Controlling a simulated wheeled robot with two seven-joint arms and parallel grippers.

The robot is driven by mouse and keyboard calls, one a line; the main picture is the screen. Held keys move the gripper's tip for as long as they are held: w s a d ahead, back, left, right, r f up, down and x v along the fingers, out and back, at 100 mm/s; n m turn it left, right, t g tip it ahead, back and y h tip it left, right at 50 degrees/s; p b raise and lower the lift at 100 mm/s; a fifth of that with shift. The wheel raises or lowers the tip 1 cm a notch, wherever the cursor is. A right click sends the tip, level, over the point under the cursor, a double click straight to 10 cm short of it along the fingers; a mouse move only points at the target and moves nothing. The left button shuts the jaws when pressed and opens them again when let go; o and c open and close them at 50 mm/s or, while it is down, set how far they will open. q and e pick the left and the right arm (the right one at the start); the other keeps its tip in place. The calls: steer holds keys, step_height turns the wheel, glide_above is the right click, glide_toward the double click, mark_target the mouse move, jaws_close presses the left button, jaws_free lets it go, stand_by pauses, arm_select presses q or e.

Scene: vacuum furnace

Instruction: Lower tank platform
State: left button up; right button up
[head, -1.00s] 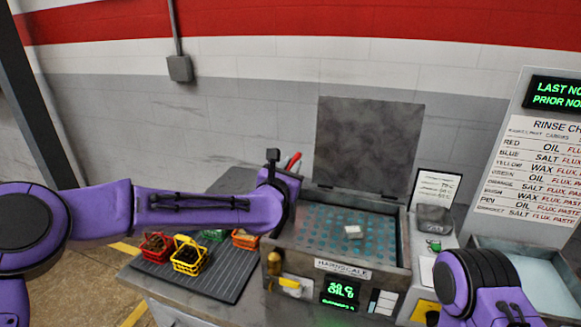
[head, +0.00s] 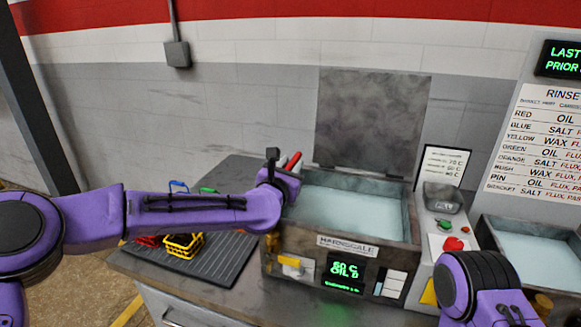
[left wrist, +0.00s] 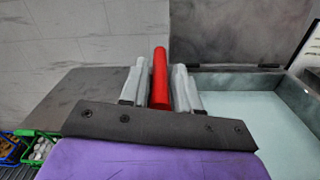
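The Harrscale tank (head: 277,240) stands mid-counter with its grey lid (head: 370,125) raised behind it. It holds pale, smooth liquid (head: 345,212); no platform shows above the surface. A red lever handle (head: 293,161) rises at the tank's back left corner, and it also shows in the left wrist view (left wrist: 160,78). My left gripper (head: 284,172) is at this handle, its two grey fingers (left wrist: 160,88) closed on either side of it in the left wrist view. My right arm shows at the lower right, but its gripper is not in view.
Yellow (head: 183,246) and red (head: 147,241) baskets sit on a ribbed mat (head: 215,265) left of the tank, partly behind my left arm; blue and green handles show too. A control panel with a red button (head: 453,244) and a second basin (head: 530,242) are at the right.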

arm_select(q)
steer(key=shift+o, duration=0.4)
steer(key=shift+s+a+b, duration=0.15)
steer(key=shift+s+b, duration=0.2)
steer(key=shift+s, duration=0.05)
steer(key=b+v, duration=0.3)
steer(key=v, duration=0.6)
steer(key=shift+s+a+r, duration=0.1)
steer(key=shift+s, duration=0.2)
arm_select(e)
step_height(320, 180, down, 4)
